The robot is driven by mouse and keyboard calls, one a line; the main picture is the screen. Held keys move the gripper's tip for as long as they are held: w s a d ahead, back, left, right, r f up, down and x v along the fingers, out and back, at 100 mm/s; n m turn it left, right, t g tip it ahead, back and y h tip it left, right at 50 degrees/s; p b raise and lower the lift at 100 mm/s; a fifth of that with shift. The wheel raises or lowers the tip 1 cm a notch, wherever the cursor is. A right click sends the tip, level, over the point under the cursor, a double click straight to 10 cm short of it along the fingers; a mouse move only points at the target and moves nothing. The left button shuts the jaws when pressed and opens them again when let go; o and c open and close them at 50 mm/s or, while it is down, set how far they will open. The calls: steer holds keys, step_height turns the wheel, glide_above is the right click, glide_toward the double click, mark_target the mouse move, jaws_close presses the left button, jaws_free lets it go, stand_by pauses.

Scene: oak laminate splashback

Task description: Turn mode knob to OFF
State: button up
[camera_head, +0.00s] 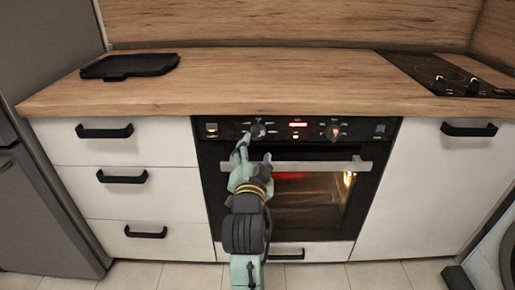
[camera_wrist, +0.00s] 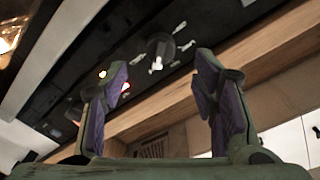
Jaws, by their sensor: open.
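The oven's control panel (camera_head: 365,130) has a left knob (camera_head: 258,131) and a right knob (camera_head: 334,132), with a lit red display between them. Which one is the mode knob cannot be read from the labels. My gripper (camera_head: 255,149) is in front of the panel, just below the left knob. In the wrist view my gripper (camera_wrist: 164,64) is open, with its purple-padded fingers apart and empty. A dark knob (camera_wrist: 160,43) with a pale pointer shows beyond the gap between the fingertips. The fingers appear clear of it. The panel markings are too small to read.
The oven door handle (camera_head: 310,166) runs across below the panel, close under my gripper. The oven interior glows. The wooden worktop (camera_head: 250,85) overhangs above, with a black tray (camera_head: 130,66) at left and a hob (camera_head: 440,73) at right.

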mark_target(257, 137)
steer(key=w, duration=0.7)
steer(key=shift+d+r+p, duration=0.1)
steer(key=shift+d+p, duration=0.15)
steer(key=shift+p, duration=0.15)
steer(key=shift+c, duration=0.6)
steer(key=c, duration=1.1)
steer(key=shift+o, duration=0.2)
